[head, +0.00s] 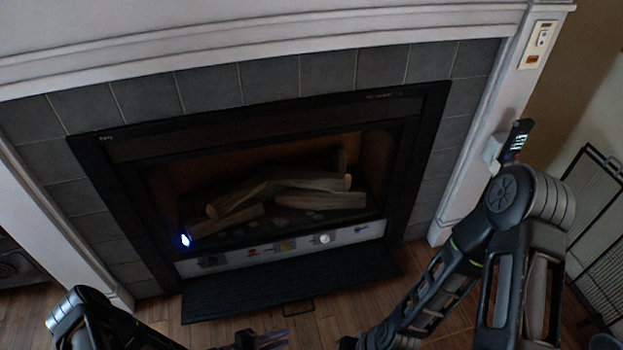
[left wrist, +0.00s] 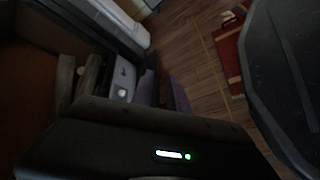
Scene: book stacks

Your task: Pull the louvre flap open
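The louvre flap (head: 290,284) is a dark ribbed panel along the bottom of the black fireplace. It is swung down and out, leaving the white control strip (head: 325,239) behind it in view. A small handle (head: 299,308) shows at its front edge. My left gripper (head: 271,339) is low in the head view, in front of the flap and apart from it. In the left wrist view its two fingers (left wrist: 164,92) stand apart with nothing seen between them. The control strip (left wrist: 122,78) shows beyond them. Only my right arm shows clearly; its gripper is not clearly visible at the lower edge.
Imitation logs (head: 285,190) lie in the firebox above the control strip. Grey tiles and a white mantel (head: 250,42) frame it. A dark mesh screen (head: 598,225) stands at the right. Wooden floor (head: 330,325) lies in front. A red item (left wrist: 229,60) lies on the floor in the left wrist view.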

